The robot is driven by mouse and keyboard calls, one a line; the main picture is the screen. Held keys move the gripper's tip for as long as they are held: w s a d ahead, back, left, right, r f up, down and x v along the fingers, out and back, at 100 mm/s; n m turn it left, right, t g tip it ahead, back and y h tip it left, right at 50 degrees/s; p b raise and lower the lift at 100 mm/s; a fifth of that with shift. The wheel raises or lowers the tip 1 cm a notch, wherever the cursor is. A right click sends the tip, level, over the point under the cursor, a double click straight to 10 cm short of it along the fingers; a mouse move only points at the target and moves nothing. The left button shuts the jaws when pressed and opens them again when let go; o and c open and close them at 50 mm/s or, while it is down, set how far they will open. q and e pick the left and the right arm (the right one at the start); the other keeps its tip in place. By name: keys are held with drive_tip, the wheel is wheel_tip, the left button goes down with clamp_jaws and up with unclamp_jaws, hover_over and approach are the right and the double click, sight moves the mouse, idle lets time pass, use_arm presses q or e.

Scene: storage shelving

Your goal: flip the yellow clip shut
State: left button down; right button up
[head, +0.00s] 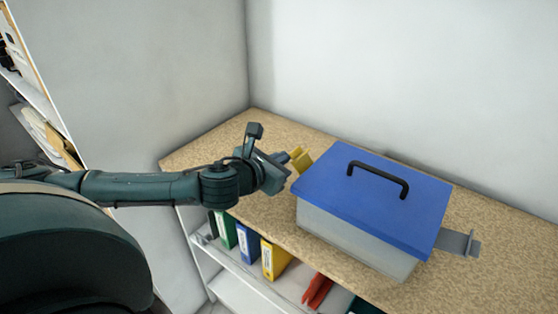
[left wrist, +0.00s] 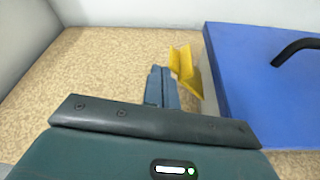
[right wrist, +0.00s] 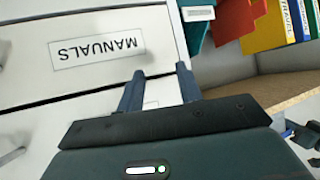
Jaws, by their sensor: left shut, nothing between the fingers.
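A grey box (head: 350,243) with a blue lid (head: 375,200) and a black handle (head: 378,177) stands on the speckled shelf top. The yellow clip (head: 302,160) is at the lid's left edge. It sticks outward and up from the box, and in the left wrist view (left wrist: 186,70) it looks like two plates at an angle, standing open. My left gripper (head: 286,157) is shut and empty, just left of the clip; its fingertips show close beside the clip in the left wrist view (left wrist: 160,76). My right gripper (right wrist: 160,78) is open and empty, away from the box.
A grey clip (head: 458,243) sticks out on the box's right side. Colourful binders (head: 248,244) and a red item (head: 317,290) are on the shelf below. In the right wrist view a drawer labelled MANUALS (right wrist: 97,47) is near the right fingers. The shelf top left of the box is clear.

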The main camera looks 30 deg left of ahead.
use_arm(q)
drive_tip(key=shift+r+p, duration=0.4)
drive_tip(key=shift+r, duration=0.05)
use_arm(e)
drive_tip(key=shift+s+r, duration=0.1)
drive_tip(key=shift+r, duration=0.65)
drive_tip(key=shift+s+f, duration=0.15)
drive_tip(key=shift+f, duration=0.15)
use_arm(q)
drive_tip(key=a+f+b, duration=0.1)
drive_tip(key=a+f, duration=0.2)
drive_tip(key=shift+w+a+f+b, duration=0.1)
drive_tip(key=shift+w+a+b, duration=0.05)
drive_tip(key=shift+b, duration=0.15)
drive_tip(key=d+b+v, duration=0.1)
drive_tip(key=d+v, duration=0.1)
drive_tip(key=v, duration=0.8)
drive_tip(key=shift+f, duration=0.25)
use_arm(e)
drive_tip(key=shift+s+a+f, duration=0.2)
drive_tip(key=shift+a+f, duration=0.05)
drive_tip(key=shift+f, duration=0.25)
drive_tip(key=shift+s+a+f, duration=0.2)
drive_tip(key=shift+f, duration=0.3)
